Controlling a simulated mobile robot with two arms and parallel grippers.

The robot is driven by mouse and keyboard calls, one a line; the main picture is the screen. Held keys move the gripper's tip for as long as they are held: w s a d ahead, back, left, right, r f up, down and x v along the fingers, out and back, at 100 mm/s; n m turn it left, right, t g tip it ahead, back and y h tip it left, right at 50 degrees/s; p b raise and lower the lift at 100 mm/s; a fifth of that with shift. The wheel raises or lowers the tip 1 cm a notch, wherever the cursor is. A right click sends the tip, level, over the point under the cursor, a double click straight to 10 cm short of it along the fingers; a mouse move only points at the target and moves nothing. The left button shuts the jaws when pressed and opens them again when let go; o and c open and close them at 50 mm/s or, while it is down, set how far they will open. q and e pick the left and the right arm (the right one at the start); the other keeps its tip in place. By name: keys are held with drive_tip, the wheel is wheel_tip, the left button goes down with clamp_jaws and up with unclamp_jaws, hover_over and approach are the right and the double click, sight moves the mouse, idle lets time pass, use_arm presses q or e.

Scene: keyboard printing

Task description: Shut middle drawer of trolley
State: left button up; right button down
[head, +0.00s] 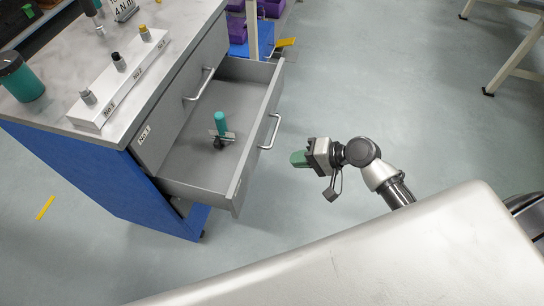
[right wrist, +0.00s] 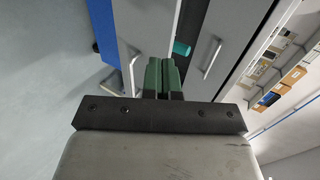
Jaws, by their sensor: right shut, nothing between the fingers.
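The blue-and-grey trolley (head: 95,172) stands at the left in the head view. Its middle drawer (head: 239,183) is pulled out, with a silver handle (head: 270,132) on its front. A teal-handled tool (head: 220,124) lies inside the drawer. The drawer above is shut and has its own handle (head: 199,84). My right gripper (head: 298,159) is shut and empty, just right of the open drawer's front and apart from it. In the right wrist view its green fingers (right wrist: 163,76) are together and point toward the drawer front (right wrist: 145,25). My left gripper is not in view.
The trolley top (head: 55,60) carries a white block (head: 120,78) with several fittings and a dark green cup (head: 18,78). Purple bins (head: 270,8) stand behind the trolley. A table leg (head: 515,55) is at the top right. The floor right of the drawer is clear.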

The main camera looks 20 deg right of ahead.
approach(247, 159)
wheel_tip(247, 159, down, 4)
drive_tip(key=w+a, duration=0.1)
drive_tip(key=a, duration=0.1)
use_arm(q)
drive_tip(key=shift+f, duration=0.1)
use_arm(e)
drive_tip(key=shift+w+a+r, duration=0.15)
drive_tip(key=shift+w+a, duration=1.1)
drive_tip(key=shift+a, duration=0.3)
use_arm(q)
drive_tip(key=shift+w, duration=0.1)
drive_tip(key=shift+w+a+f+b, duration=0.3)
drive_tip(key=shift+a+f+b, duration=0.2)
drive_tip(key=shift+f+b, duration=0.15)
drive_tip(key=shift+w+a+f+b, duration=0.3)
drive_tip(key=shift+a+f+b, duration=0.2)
drive_tip(key=shift+b, duration=0.1)
use_arm(e)
drive_tip(key=w+a, duration=1)
drive_tip(key=a, duration=0.5)
